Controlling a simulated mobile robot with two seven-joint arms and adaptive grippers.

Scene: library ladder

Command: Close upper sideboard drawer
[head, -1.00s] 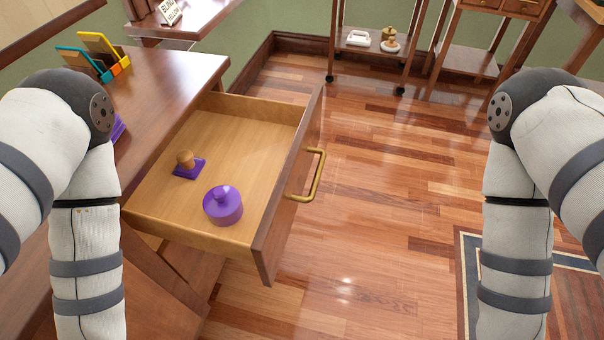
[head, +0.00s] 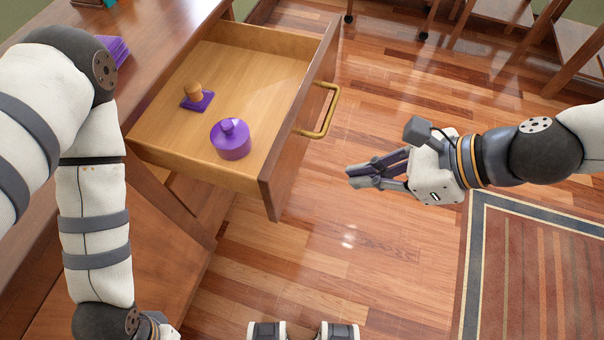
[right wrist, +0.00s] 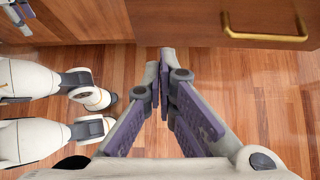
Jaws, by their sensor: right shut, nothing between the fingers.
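The upper sideboard drawer (head: 296,130) is pulled out, with a brass handle (head: 331,108) on its front. The drawer front also shows at the top right of the right wrist view (right wrist: 200,22), with its handle (right wrist: 262,37). A purple lidded pot (head: 231,142) and a wooden-handled stamp on a purple base (head: 196,98) are inside. My right gripper (head: 352,177) is shut and empty, pointing left, in front of the drawer and apart from it. My left arm hangs at the left of the head view; its gripper is cut off at the bottom edge.
The sideboard top (head: 160,35) is at the upper left, with a stack of purple items (head: 115,50) on it. A striped rug (head: 530,270) lies at the lower right. Open wooden floor (head: 400,280) lies before the drawer.

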